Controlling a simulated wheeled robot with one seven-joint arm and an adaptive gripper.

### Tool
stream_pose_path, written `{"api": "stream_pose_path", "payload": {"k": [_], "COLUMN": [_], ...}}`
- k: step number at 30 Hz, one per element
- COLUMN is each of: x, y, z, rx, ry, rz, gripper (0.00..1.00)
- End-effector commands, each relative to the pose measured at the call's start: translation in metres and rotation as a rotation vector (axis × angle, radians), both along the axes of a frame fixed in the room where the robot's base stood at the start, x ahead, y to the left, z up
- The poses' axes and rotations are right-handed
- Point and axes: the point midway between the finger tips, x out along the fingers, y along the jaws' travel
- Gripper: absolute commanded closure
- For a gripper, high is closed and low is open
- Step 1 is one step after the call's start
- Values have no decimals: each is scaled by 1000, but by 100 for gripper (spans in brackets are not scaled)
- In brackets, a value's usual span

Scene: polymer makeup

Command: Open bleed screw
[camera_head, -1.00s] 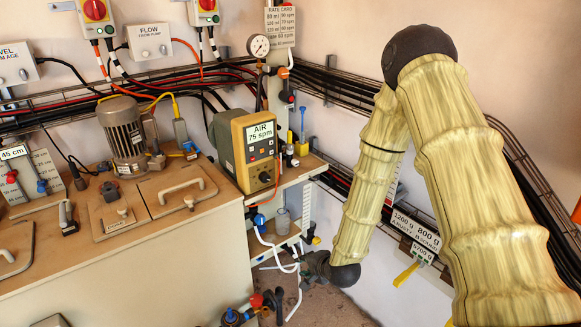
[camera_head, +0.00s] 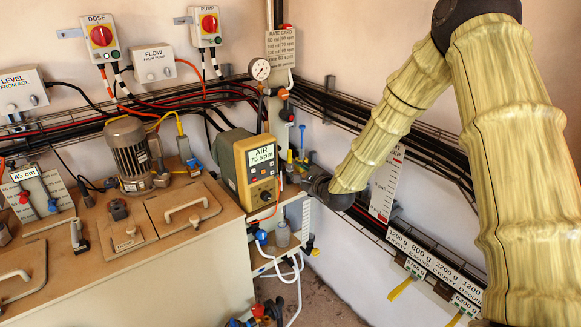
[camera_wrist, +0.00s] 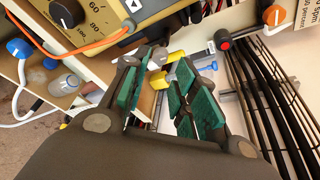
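My gripper (camera_head: 307,174) is at the right side of the yellow-fronted dosing pump (camera_head: 256,172), above the small side shelf. In the wrist view my gripper (camera_wrist: 158,72) is open, with green-padded fingers apart. A yellow part (camera_wrist: 175,57) and a blue part (camera_wrist: 188,42) show at and just beyond the fingertips. I cannot tell whether a finger touches them. No part is clearly marked as the bleed screw, and I cannot tell which one it is. In the head view, my gripper partly hides the small parts beside the pump.
A pressure gauge (camera_head: 260,69) and an orange-handled valve (camera_head: 284,94) stand on a pipe behind the pump. Black cables (camera_wrist: 262,95) run along the wall at right in the wrist view. A clear cup (camera_head: 282,234) and white hoses (camera_head: 291,270) are below the pump.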

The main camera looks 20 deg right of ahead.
Motion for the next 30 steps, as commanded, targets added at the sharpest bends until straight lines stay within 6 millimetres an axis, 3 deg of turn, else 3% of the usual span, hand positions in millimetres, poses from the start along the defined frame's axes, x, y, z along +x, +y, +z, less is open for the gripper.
{"api": "stream_pose_path", "payload": {"k": [9,15,27,28,30], "x": [46,63,69,69,69], "y": [8,10,11,11,11], "z": [-12,-18,-20,-20,-20], "rx": [-4,-3,-1,-1,-1], "ry": [1,1,1,1,1], "rz": [2,1,0,0,0], "gripper": [72,72,72,74,86]}}
